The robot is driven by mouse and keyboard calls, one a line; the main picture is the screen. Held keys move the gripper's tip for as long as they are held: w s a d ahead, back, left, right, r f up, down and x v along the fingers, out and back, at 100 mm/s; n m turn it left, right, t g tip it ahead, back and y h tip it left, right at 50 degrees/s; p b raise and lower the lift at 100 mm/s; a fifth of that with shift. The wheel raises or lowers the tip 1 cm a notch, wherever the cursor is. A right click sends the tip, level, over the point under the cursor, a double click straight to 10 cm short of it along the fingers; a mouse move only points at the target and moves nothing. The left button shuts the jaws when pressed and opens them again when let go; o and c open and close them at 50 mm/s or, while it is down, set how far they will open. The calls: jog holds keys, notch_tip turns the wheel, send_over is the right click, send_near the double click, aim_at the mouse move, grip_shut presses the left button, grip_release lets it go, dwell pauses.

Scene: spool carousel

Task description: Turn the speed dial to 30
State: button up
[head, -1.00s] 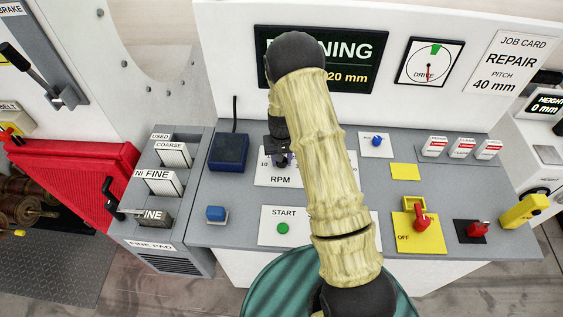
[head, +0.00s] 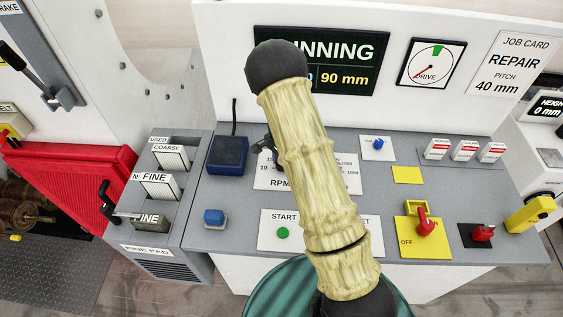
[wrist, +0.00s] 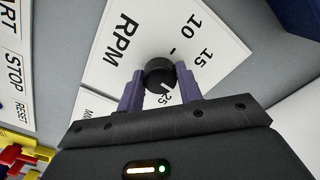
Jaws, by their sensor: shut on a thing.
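The speed dial is a black round knob (wrist: 160,74) on a white RPM plate (wrist: 125,40), seen in the wrist view. The purple fingers of my gripper (wrist: 160,71) are shut on the knob, one on each side. In the head view my arm hides the knob and most of the gripper; the RPM plate (head: 264,176) shows on both sides of the arm.
A screen (head: 350,70), partly covered by my arm, shows "NNING" and "90 mm". A green start button (head: 283,233), a blue button (head: 214,217), a dark blue box (head: 228,155) and a red switch on a yellow plate (head: 405,244) stand around on the grey panel.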

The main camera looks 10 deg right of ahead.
jog(key=m, duration=0.3)
jog(key=shift+a+r+m+p, duration=0.1)
jog(key=shift+m+p, duration=0.2)
jog(key=m+p, duration=0.1)
jog(key=m, duration=0.3)
jog(key=shift+m, duration=0.3)
jog(key=m+p, duration=0.1)
jog(key=m, duration=0.3)
jog(key=shift+m+p, duration=0.3)
jog(key=shift+p, duration=0.05)
jog(key=m+p, duration=0.1)
jog(key=m, duration=0.3)
jog(key=shift+w, duration=0.15)
jog(key=shift+m+p, duration=0.3)
jog(key=o, duration=1)
